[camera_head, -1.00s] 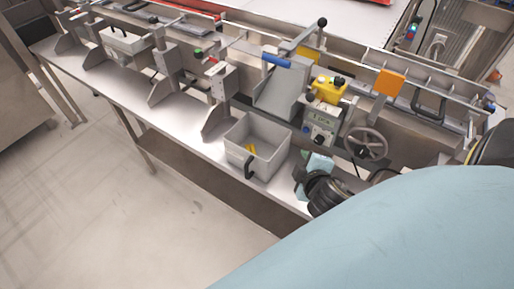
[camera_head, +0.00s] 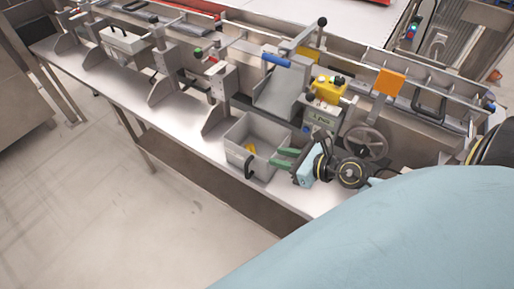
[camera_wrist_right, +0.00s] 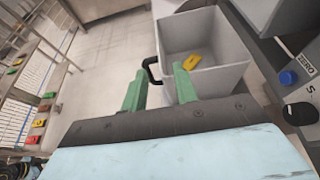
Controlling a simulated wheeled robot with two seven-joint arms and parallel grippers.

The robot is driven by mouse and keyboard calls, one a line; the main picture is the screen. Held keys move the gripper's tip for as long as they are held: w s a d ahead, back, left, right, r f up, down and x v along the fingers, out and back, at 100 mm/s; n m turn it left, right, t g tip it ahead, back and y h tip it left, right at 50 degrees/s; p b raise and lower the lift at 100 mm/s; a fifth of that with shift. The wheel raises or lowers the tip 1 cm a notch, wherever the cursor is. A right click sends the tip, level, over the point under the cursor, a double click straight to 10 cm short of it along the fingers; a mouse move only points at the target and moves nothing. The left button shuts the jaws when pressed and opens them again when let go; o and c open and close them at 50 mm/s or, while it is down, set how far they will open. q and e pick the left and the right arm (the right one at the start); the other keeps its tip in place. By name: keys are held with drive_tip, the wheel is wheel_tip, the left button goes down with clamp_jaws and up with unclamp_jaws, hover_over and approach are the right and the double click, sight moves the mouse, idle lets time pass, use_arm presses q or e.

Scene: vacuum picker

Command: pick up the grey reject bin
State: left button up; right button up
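The grey reject bin (camera_head: 262,131) stands on the steel bench under the chute, with a yellow piece (camera_head: 250,148) inside and a black handle (camera_head: 249,168) on its front wall. My right gripper (camera_head: 280,157) is at the bin's right side, its green fingers pointing left toward it. In the right wrist view the fingers (camera_wrist_right: 158,82) are apart with nothing gripped. There the bin (camera_wrist_right: 226,80) is ahead and to the right, with the handle (camera_wrist_right: 150,70) showing in the gap beyond the fingers. Contact with the bin cannot be told. My left gripper is not in view.
A control box with a yellow top (camera_head: 329,88) and a handwheel (camera_head: 365,142) stand behind my right gripper. The metal chute (camera_head: 280,97) rises behind the bin. Open floor (camera_head: 160,220) lies in front of the bench.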

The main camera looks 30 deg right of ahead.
sight(251, 153)
drive_tip(key=shift+b+x, duration=0.5)
drive_tip(key=shift+x, duration=4.9)
drive_tip(key=shift+a+r, duration=0.1)
drive_tip(key=shift+a, duration=0.05)
clamp_jaws()
